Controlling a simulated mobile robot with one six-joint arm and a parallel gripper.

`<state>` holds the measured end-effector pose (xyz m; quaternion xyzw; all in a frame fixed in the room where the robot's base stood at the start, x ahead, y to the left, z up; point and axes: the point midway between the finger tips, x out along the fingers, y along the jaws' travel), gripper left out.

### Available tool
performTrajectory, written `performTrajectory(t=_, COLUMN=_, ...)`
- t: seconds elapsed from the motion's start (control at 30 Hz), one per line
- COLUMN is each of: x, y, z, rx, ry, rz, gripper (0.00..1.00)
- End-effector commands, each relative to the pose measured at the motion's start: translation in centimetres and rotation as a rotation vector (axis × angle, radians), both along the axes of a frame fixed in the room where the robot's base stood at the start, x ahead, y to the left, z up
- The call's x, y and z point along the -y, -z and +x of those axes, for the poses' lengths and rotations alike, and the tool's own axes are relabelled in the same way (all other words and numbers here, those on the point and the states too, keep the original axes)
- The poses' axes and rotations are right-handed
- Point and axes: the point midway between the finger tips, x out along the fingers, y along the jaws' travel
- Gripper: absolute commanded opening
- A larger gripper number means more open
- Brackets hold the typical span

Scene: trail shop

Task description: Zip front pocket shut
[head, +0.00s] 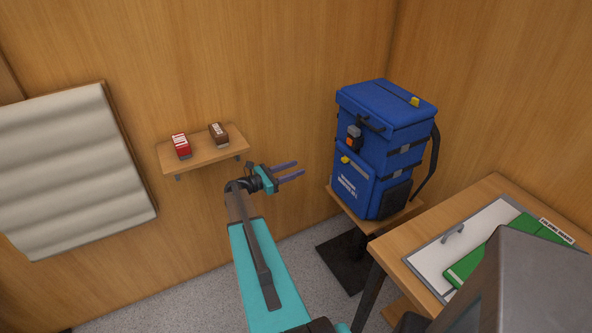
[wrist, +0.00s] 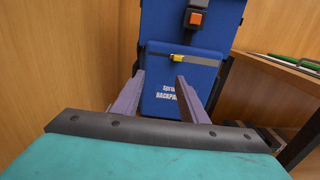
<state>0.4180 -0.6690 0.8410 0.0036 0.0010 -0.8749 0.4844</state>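The blue backpack (head: 385,125) stands upright on a small wooden stand (head: 400,222). Its front pocket (head: 352,182) carries white lettering and has a yellow zip pull (head: 345,160) near the upper left. In the wrist view, the pull (wrist: 177,57) sits partway along the pocket's top, with a pale strip running right from it. I cannot tell how far the zip is closed. My gripper (head: 301,168) is open and empty, left of the backpack and apart from it. In the wrist view its fingers (wrist: 159,78) point towards the pocket, below the pull.
An orange-and-grey item (head: 353,137) hangs on the backpack above the pocket. A second yellow pull (head: 414,101) is on top. A wooden table (head: 400,255) with a clipboard (head: 432,254) and green item (head: 500,250) stands right. A wall shelf (head: 205,150) holds two small packets.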

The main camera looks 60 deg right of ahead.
Motion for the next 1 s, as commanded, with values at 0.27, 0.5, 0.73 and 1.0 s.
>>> performTrajectory(t=0.27, x=-3.4, y=0.2, z=2.1, rx=0.002, ry=-0.002, rz=0.000, gripper=0.39)
performTrajectory(t=0.5, x=-6.7, y=0.2, z=4.2, rx=0.001, ry=-0.002, rz=0.001, gripper=0.39)
performTrajectory(t=0.73, x=-9.4, y=0.1, z=5.9, rx=0.001, ry=-0.001, rz=-0.001, gripper=0.39)
performTrajectory(t=1.0, x=-10.6, y=-0.1, z=6.6, rx=0.001, ry=0.000, rz=0.000, gripper=0.39)
